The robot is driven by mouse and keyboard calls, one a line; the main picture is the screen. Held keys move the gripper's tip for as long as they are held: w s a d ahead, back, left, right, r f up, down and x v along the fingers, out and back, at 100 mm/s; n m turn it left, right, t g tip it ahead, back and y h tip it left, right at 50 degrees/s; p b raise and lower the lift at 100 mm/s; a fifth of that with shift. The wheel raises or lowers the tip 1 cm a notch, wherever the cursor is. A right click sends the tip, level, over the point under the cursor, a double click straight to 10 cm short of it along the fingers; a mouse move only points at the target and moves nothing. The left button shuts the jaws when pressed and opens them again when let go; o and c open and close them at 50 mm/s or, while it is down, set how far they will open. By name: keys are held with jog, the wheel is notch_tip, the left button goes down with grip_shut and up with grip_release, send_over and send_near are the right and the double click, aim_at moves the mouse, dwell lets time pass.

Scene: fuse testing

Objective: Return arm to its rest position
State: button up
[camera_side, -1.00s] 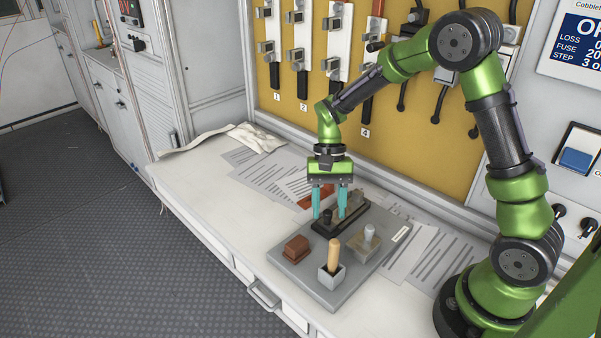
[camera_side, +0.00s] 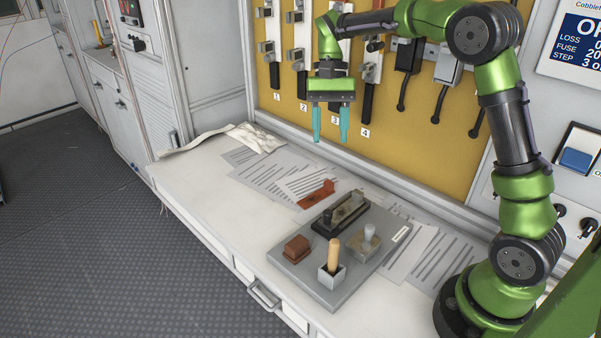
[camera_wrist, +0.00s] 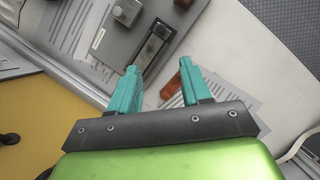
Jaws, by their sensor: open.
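My gripper (camera_side: 331,137) is open and empty, with two teal fingers pointing down. It is raised well above the bench, in front of the yellow panel. In the wrist view the fingers (camera_wrist: 161,72) are apart with nothing between them. Below it, a grey tray (camera_side: 300,272) holds a black fuse holder (camera_side: 325,230) with a grey fuse-like piece in it, a brown block (camera_side: 296,249), a wooden-handled tool in a small cup (camera_side: 333,257) and a grey post on a block (camera_side: 365,245). A red-brown piece (camera_side: 316,194) lies on papers behind the tray.
The yellow panel (camera_side: 420,150) with numbered switches stands close behind my gripper. Papers (camera_side: 262,170) and a pale cloth (camera_side: 255,137) lie on the white bench (camera_side: 200,190). A blue button (camera_side: 575,159) is on the right wall. The space left of my gripper is free.

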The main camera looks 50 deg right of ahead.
dwell(0.3)
jog(key=s+a+r+n+t, duration=0.1)
jog(key=s+a+n+t, duration=0.1)
jog(key=s+t, duration=0.3)
jog(key=s+a+r+n+t+h, duration=0.1)
jog(key=s+a+r+n+t, duration=0.1)
jog(key=s, duration=1)
jog(key=a+n+t, duration=0.1)
jog(key=a+t, duration=0.1)
jog(key=t, duration=0.1)
